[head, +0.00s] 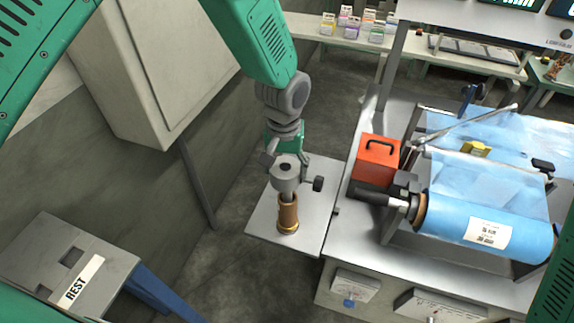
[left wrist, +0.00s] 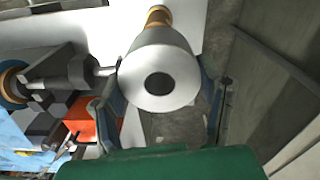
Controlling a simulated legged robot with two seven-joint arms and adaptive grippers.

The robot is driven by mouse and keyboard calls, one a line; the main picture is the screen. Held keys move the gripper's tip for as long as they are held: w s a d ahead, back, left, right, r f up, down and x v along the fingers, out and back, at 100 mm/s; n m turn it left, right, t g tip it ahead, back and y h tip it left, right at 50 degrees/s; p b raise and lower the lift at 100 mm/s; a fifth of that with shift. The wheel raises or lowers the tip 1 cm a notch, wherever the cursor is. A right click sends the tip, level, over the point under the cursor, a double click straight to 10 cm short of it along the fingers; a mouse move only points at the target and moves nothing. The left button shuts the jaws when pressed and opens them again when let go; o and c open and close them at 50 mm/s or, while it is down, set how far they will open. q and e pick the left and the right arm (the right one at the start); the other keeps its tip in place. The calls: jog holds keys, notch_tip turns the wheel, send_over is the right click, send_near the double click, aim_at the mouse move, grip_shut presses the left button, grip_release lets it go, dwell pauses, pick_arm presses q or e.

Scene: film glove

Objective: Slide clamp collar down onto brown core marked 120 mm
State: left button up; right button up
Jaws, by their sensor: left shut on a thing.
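The clamp collar (head: 286,178) is a grey metal piece with a round hole in its top and a black knob at its right side. My left gripper (head: 284,160) is shut on it and holds it over the brown core (head: 288,215). The core stands upright on a light grey plate (head: 262,222), with a brass-coloured ring at its foot. A short grey neck shows between collar body and core; I cannot tell if it has entered the core. The left wrist view shows the collar (left wrist: 165,62) between the two fingers, with the core (left wrist: 158,17) beyond. Any 120 mm mark is unreadable. My right gripper is out of view.
Right of the plate stand an orange box (head: 377,160) and a machine with a blue film roll (head: 485,215). A grey stand marked REST (head: 75,255) is at lower left. A wall cabinet (head: 150,65) is at upper left. A shelf with small boxes (head: 350,25) is behind.

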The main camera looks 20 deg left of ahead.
aim_at(288, 184)
pick_arm(q)
jog(key=shift+r+p, duration=0.45)
jog(key=shift+p, duration=0.15)
jog(key=shift+d, duration=0.35)
dwell(0.5)
jog(key=shift+p, duration=0.5)
dwell(0.7)
jog(key=shift+f+b, duration=2.05)
jog(key=shift+f, duration=1.55)
jog(key=o, duration=1.7)
jog(key=shift+r, duration=0.2)
notch_tip(288, 184, up, 12)
jog(key=shift+f, duration=0.2)
